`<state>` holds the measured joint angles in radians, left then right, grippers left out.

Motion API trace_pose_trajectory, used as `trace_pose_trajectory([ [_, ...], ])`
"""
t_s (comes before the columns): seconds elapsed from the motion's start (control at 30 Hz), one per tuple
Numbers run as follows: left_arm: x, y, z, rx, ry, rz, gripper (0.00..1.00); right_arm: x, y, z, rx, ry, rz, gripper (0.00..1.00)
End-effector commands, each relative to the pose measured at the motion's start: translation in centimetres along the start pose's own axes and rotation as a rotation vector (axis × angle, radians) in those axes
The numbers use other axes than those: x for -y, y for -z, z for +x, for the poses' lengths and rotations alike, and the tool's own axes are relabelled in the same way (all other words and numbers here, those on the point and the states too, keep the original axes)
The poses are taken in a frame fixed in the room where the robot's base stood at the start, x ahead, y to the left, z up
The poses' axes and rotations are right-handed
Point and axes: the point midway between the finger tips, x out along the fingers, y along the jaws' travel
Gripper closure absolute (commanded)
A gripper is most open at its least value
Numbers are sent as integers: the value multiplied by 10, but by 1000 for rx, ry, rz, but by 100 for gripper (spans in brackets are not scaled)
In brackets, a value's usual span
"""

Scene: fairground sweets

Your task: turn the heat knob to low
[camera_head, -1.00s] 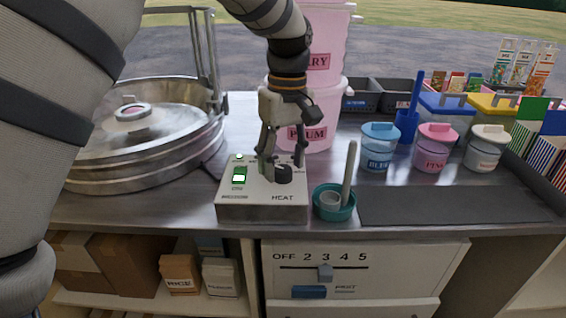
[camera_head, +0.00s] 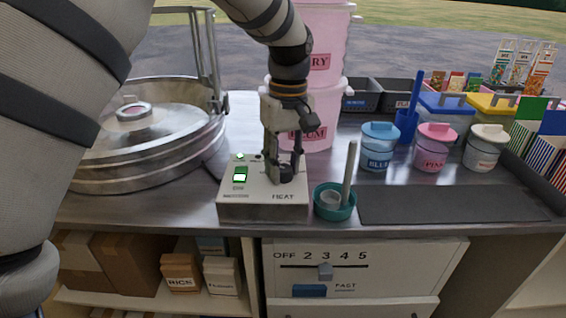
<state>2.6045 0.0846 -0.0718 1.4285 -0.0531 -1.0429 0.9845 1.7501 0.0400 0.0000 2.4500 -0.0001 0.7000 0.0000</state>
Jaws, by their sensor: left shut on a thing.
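The heat box (camera_head: 263,211) is a pale metal control box marked HEAT, near the counter's front edge. My left gripper (camera_head: 284,170) points down from above and is shut on the knob. Which way the knob's pointer faces cannot be told. My right gripper is not in view.
A teal cup (camera_head: 334,208) with a grey-handled tool stands close to the box's right. A lidded metal pan (camera_head: 140,150) is at left, and pink tubs (camera_head: 325,108) stand behind. A dark mat (camera_head: 450,204) lies bare at right. Blue, pink and white jars stand behind it.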

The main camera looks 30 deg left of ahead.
Motion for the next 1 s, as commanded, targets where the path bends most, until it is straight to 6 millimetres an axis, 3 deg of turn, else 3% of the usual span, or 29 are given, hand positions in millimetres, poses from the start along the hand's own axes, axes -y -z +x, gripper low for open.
trace_pose_trajectory([
  [0.3, 0, 0, -3, -15, -4, 250, 98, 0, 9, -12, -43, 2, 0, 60],
  [1.0, -1, -1, -1, -44, -1, 834, 98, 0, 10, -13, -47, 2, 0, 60],
])
